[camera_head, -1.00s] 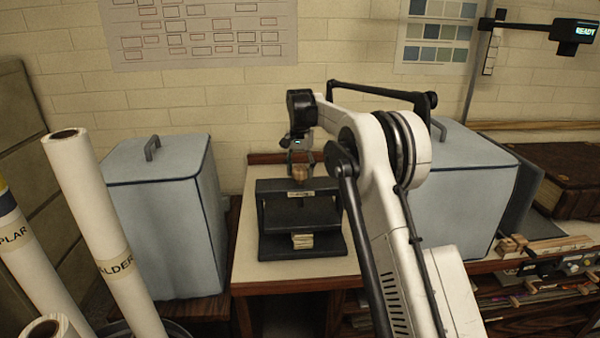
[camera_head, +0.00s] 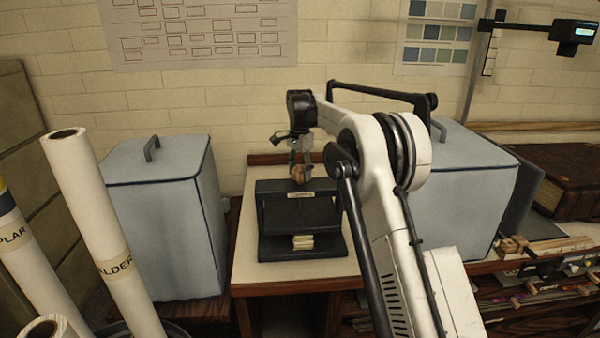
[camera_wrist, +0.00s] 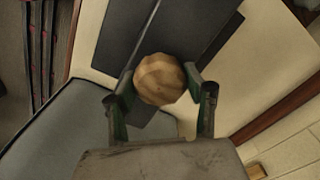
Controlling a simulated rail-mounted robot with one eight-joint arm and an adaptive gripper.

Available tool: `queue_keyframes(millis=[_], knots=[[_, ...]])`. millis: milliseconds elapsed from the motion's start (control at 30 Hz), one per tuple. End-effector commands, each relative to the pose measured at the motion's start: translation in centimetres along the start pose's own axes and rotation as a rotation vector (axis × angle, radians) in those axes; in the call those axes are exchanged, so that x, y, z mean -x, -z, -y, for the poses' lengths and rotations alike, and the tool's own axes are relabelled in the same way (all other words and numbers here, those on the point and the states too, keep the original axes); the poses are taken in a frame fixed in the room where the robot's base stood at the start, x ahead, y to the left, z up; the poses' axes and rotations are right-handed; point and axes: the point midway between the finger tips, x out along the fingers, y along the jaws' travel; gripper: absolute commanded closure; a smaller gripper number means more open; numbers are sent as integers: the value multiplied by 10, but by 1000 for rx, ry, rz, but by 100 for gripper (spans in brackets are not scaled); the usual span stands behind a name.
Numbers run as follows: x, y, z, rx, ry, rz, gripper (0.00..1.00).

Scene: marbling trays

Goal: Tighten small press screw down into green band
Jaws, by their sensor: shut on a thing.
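The small press (camera_head: 272,220) is a dark frame standing on the cream-topped bench, with a pale stack of sheets (camera_head: 302,242) on its base. Its screw has a round wooden knob (camera_head: 298,174) above the top beam; in the wrist view the faceted knob (camera_wrist: 160,78) lies between my two fingers. My gripper (camera_head: 301,172) comes from above and is shut on the knob, one finger on each side. The screw shaft below the knob is hidden. A pale label (camera_head: 300,194) is on the beam, too small to read. I cannot make out a green band.
Blue-grey lidded bins stand left (camera_head: 165,225) and right (camera_head: 465,200) of the bench. Paper rolls (camera_head: 100,220) rise at the front left. A small display (camera_head: 574,31) hangs at the upper right, its text too small to read. Some bench top (camera_head: 250,235) around the press is bare.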

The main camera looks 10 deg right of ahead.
Motion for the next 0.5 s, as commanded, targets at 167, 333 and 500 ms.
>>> queue_keyframes(millis=[167,333,500], knots=[[1,0,0,0,2,-1,80],[1,0,0,1,2,-1,44],[0,0,0,1,1,-1,34]])
